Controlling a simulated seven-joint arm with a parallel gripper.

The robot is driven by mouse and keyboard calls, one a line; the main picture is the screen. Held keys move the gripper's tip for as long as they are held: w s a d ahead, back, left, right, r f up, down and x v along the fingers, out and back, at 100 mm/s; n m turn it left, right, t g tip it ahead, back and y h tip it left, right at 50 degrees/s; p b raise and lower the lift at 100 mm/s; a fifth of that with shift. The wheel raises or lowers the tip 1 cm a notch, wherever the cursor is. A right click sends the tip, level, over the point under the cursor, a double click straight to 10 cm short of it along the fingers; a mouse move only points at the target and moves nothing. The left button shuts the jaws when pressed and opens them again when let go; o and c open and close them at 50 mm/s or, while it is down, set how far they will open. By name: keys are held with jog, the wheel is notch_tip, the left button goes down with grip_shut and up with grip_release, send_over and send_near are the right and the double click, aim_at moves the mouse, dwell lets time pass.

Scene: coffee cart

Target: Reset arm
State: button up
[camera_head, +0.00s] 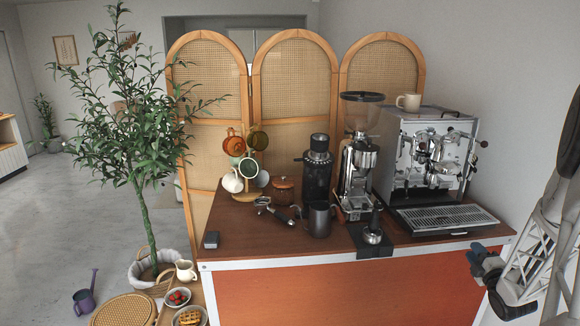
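My arm stands at the far right edge, to the right of the coffee cart (340,285) and apart from the things on it. The dark end part of my arm, which looks like my gripper (487,265), is beside the cart's right front corner. Its fingers do not show clearly, so I cannot tell whether it is open or shut. I see nothing clearly held in it.
The espresso machine (432,160) with a cup (408,102) on top, the grinder (358,160), a dark metal pitcher (320,219), a tamper (373,232), a portafilter (277,211) and a mug tree (246,183) crowd the cart. A plant (140,150) stands left.

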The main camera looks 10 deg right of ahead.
jog(key=w+a+r+m+g+h, duration=0.2)
jog(key=w+a+r+m+g, duration=0.15)
jog(key=a+r, duration=0.6)
jog(key=s+a+r+m+g+h, duration=0.1)
jog(key=s+a+r+m+g, duration=0.15)
jog(key=a, duration=0.45)
jog(key=s+a+r+m+g, duration=0.2)
jog(key=s+a+r+m, duration=0.15)
jog(key=a, duration=0.25)
jog(key=s+a+r+m+g+y, duration=0.1)
jog(key=s+a+m+g, duration=0.3)
jog(key=s+a, duration=0.9)
jog(key=s+a+r+m+g+y, duration=0.2)
jog(key=s+a+m+g, duration=0.2)
jog(key=s+a, duration=0.9)
jog(key=s+g, duration=0.1)
jog(key=s, duration=0.5)
jog(key=shift+s+r, duration=0.3)
jog(key=shift+r, duration=0.1)
